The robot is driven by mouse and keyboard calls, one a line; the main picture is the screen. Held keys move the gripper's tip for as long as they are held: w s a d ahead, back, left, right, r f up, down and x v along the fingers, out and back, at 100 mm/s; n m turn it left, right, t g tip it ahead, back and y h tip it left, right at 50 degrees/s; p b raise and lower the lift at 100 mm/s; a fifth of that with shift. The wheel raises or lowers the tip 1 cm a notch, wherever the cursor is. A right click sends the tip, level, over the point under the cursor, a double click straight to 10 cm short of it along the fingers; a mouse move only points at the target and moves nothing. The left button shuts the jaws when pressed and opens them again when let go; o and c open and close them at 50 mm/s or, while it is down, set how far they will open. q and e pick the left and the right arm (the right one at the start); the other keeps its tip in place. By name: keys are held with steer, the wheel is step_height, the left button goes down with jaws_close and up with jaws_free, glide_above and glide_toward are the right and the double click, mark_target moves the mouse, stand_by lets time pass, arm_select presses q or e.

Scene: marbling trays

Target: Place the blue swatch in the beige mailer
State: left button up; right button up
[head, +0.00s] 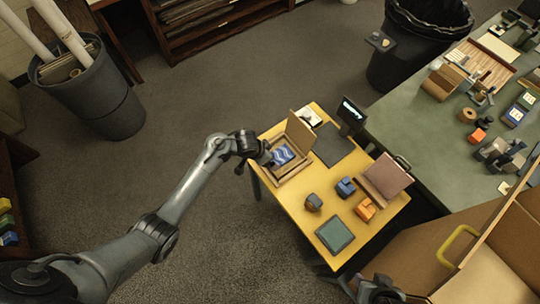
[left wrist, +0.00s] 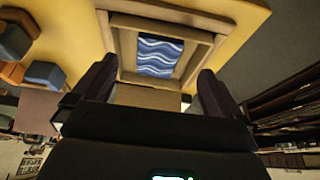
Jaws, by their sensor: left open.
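The beige mailer (head: 296,168) is an open box with a raised lid at the far left of the yellow table. The blue swatch (head: 283,154), with pale wavy lines, lies inside the mailer. In the left wrist view the swatch (left wrist: 158,55) is flat within the mailer's walls (left wrist: 207,50). My left gripper (head: 264,157) is at the mailer's left side, close to the swatch. In the left wrist view its fingers (left wrist: 156,72) are apart, with nothing held between them. My right arm shows only as a dark part at the bottom edge; its fingertips are not clear.
A cluttered green table (head: 410,115) and a large cardboard box (head: 500,260) stand right.

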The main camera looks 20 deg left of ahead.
arm_select(q)
steer(key=s+r+n, duration=0.1)
steer(key=s+r, duration=0.4)
steer(key=s, duration=0.4)
steer(key=s+a+r+n+y+p, duration=0.1)
steer(key=s+r, duration=0.4)
steer(key=s, duration=0.4)
steer(key=s+r+n, duration=0.1)
steer(key=s+r, duration=0.3)
steer(key=s, duration=0.4)
steer(key=shift+s+a+r+n+y+p, duration=0.3)
steer(key=shift+s+a+r+y, duration=0.05)
steer(key=shift+s+r+y, duration=0.05)
